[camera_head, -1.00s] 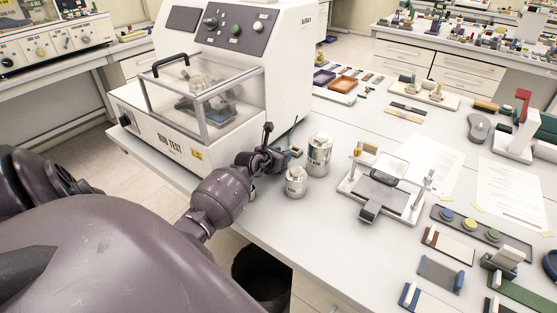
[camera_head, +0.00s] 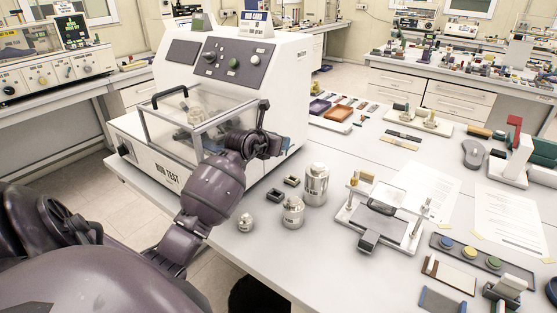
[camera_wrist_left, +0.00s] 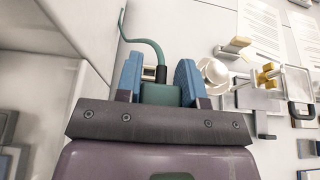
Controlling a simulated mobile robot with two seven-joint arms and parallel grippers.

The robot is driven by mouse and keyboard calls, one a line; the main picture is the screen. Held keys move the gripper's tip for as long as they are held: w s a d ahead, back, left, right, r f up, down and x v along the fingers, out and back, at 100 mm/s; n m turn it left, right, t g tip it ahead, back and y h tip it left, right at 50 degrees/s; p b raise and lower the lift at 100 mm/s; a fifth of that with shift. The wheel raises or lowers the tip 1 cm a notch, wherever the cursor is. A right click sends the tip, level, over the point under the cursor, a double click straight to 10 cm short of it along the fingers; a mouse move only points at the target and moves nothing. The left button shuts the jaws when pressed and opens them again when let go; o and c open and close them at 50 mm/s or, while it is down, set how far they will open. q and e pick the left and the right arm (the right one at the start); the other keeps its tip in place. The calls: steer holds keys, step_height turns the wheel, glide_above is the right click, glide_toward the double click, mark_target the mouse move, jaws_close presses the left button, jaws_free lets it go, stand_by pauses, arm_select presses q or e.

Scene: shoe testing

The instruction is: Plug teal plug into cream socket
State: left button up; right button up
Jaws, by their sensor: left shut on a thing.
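My left gripper (camera_head: 280,143) is beside the right front part of the white test machine, above the bench. In the left wrist view its two blue fingers (camera_wrist_left: 159,80) are shut on a teal plug (camera_wrist_left: 161,95). A dark sleeve and a teal cable (camera_wrist_left: 155,46) run from the plug's far end and curve up to the left. In the head view the plug is hidden at the fingers. A small pale and dark part shows just past the plug, mostly hidden; I cannot tell if it is the cream socket. My right gripper is not in view.
The white test machine (camera_head: 285,75) stands close to my left gripper.

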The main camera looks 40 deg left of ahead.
arm_select(q)
step_height(320, 180, up, 5)
steer(key=w, duration=0.1)
steer(key=w+a+f, duration=0.1)
steer(key=w+f, duration=0.8)
steer(key=f, duration=0.4)
steer(key=shift+f+b, duration=0.8)
steer(key=shift+f, duration=0.2)
steer(key=shift+f+b, duration=1.1)
steer(key=shift+f, duration=0.8)
